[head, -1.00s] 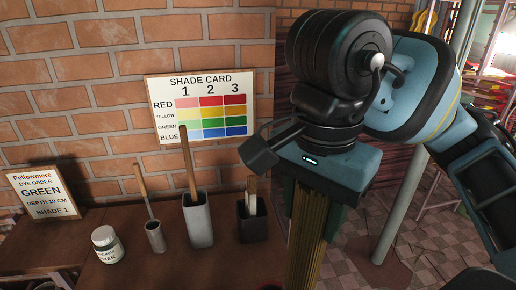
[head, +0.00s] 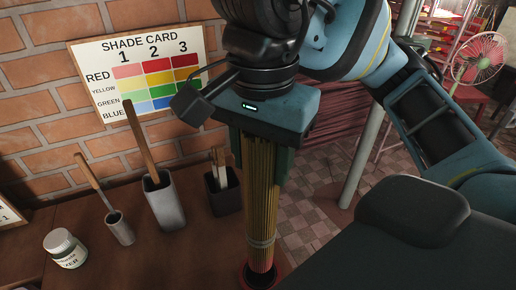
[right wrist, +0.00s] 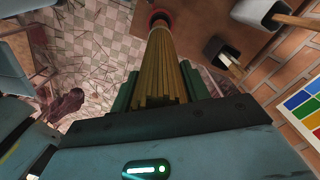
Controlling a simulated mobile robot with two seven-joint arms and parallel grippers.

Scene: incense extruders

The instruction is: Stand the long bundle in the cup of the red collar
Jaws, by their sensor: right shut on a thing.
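The long bundle (head: 259,205) is made of many thin yellow-brown sticks and has a pale band near its lower end. My right gripper (head: 258,160) is shut on its upper part and holds it about upright. The red collar (head: 246,272) is at the bottom edge of the head view, around a dark cup. The bundle's lower end is at the collar; I cannot tell how deep it sits. In the right wrist view the bundle (right wrist: 163,65) runs away from the green finger pads to the red collar (right wrist: 160,14). My left gripper is not in view.
Left of the bundle on the brown table stand a black pot (head: 224,195), a grey holder (head: 165,205) with a stick, a small grey cup (head: 120,230) with a stick, and a jar (head: 65,248). A shade card (head: 140,75) leans on the brick wall.

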